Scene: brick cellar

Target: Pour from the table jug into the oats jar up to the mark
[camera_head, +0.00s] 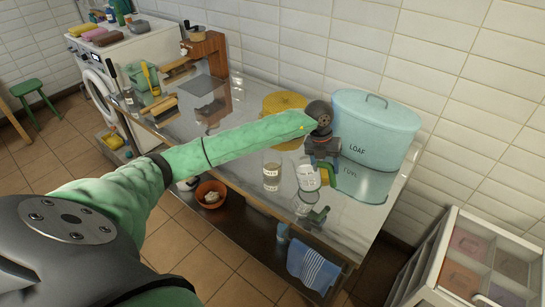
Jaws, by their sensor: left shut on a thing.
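A clear glass jar (271,173) with a pale label stands upright near the table's front edge; its label is too small to read. My left arm reaches across from the left, and its dark gripper (323,163) is just right of and behind the jar. The gripper is shut on a pale, see-through vessel (307,179), which seems to be the table jug. Yellow and green parts show beside it. The fingers partly hide its handle side, and I cannot tell its fill level. It is apart from the jar. My right gripper is not in view.
A blue LOAF bin (374,128) stands close behind the gripper. A yellow round item (284,103) lies behind my arm. The glossy table (255,195) has a wooden stand (205,62) at left. A blue striped towel (314,266) hangs in front.

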